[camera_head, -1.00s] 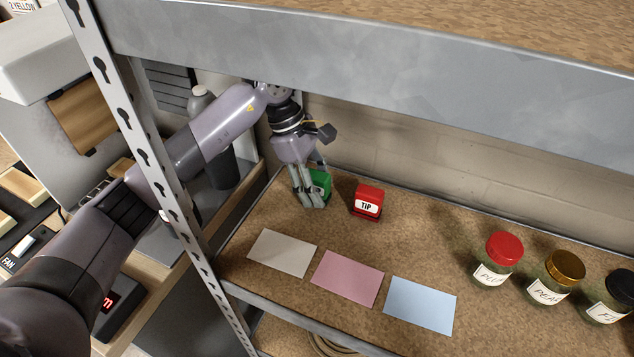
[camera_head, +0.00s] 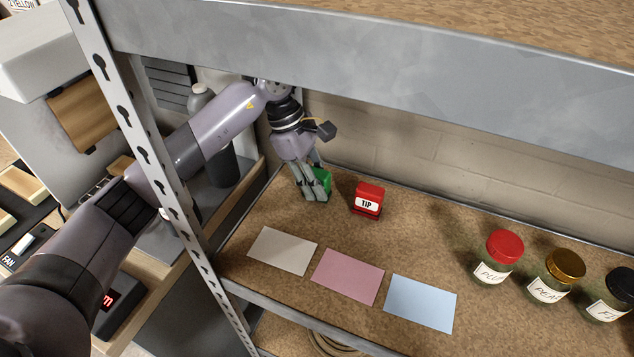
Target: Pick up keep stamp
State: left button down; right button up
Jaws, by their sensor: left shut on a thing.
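A green stamp (camera_head: 325,181) is at the back left of the shelf board (camera_head: 400,235), mostly hidden by my left gripper (camera_head: 313,192). No label shows on it, so I cannot read whether it says keep. My left gripper points down and is shut on the green stamp. Whether the stamp still touches the board is hard to tell. A red stamp (camera_head: 368,200) labelled TIP stands upright just to the right, apart from the gripper. My right gripper is out of view.
White (camera_head: 283,250), pink (camera_head: 347,276) and blue (camera_head: 420,303) cards lie along the shelf's front. Jars with red (camera_head: 505,246), gold (camera_head: 566,265) and dark (camera_head: 622,284) lids stand at the right. A metal upright (camera_head: 150,150) and an upper shelf beam (camera_head: 380,55) frame the space.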

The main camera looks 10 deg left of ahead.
aim_at(320, 174)
pick_arm(q)
jog(key=r, duration=0.2)
jog(key=r+b, duration=0.1)
jog(key=r, duration=0.1)
jog(key=a+r+b, duration=0.1)
jog(key=r, duration=0.1)
jog(key=shift+s+r, duration=0.1)
jog(key=shift+r, duration=0.3)
jog(key=s+a+b, duration=0.2)
jog(key=s+a, duration=0.1)
jog(key=a, duration=0.4)
jog(key=s+a+b, duration=0.1)
jog(key=s+a, duration=0.3)
jog(key=a, duration=0.4)
jog(key=shift+a+r+b, duration=0.15)
jog(key=shift+a+b, duration=0.1)
jog(key=shift+b, duration=0.15)
jog(key=shift+s, duration=0.1)
